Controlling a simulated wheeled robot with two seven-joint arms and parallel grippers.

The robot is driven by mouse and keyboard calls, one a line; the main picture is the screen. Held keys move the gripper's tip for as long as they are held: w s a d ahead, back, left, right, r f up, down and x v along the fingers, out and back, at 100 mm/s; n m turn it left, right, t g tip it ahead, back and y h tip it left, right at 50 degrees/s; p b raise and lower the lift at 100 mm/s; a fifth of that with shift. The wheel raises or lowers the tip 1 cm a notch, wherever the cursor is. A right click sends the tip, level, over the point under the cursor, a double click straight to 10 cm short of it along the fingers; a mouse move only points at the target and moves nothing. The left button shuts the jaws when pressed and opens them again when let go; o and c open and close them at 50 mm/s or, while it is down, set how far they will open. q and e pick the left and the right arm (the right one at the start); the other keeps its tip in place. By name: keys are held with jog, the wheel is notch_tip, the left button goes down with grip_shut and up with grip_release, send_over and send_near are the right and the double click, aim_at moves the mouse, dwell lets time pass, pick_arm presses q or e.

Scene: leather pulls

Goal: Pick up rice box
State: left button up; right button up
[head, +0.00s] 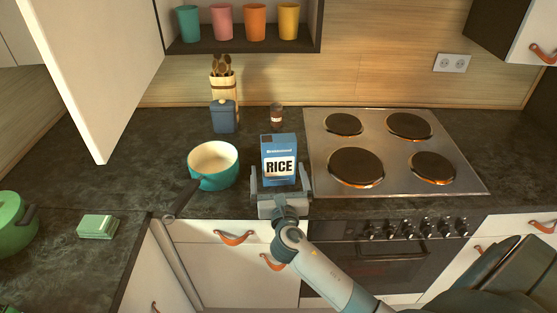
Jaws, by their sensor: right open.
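The rice box (279,146) is a blue carton with a white label reading RICE. It stands upright on the dark counter, just left of the stove. My right gripper (281,182) is at the front of the box, with its two fingers spread to the left and right of the box's lower part. It is open; whether a finger touches the box cannot be told. The lower front of the box is partly hidden by the gripper. My left gripper is not in view.
A teal pan (213,181) stands close left of the box, its handle toward the front edge. A steel stove (455,181) is close on the right. A small brown jar (276,117) and a blue canister (225,122) stand behind. An open cabinet door (100,65) hangs at upper left.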

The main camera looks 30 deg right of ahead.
aim_at(279, 168)
jog(key=x, duration=0.1)
jog(key=p+x, duration=0.1)
jog(key=x, duration=0.1)
jog(key=shift+d+r, duration=0.2)
jog(key=shift+d, duration=0.15)
jog(key=shift+w+d+f, duration=0.1)
jog(key=shift+w+d, duration=0.1)
jog(key=shift+w, duration=0.3)
jog(key=c, duration=1.5)
jog(key=shift+o, duration=0.2)
